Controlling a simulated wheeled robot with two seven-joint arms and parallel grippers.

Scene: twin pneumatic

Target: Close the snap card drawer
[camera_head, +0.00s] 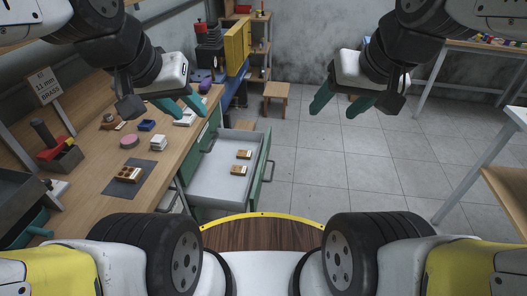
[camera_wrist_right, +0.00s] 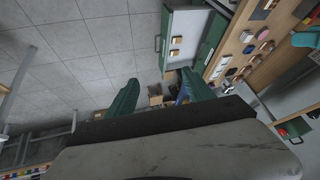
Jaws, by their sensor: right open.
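The snap card drawer (camera_head: 218,182) stands pulled out from the green workbench cabinet, with a pale tray inside and a green front (camera_head: 264,160) facing right. Two small brown-and-white cards (camera_head: 243,154) lie in it. The drawer also shows at the top of the right wrist view (camera_wrist_right: 190,28), with its handle on the left. My left gripper (camera_head: 181,106) appears open and empty, above the bench edge, up and left of the drawer in the picture. My right gripper (camera_head: 340,101) is open and empty over the floor, to the right of the drawer and apart from it.
The wooden workbench (camera_head: 100,205) on the left carries small parts, a dark mat (camera_head: 112,186) and a sign (camera_head: 45,86). A stool (camera_head: 277,92) stands behind. Another table (camera_head: 505,185) is at the right. The tiled floor right of the drawer is clear.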

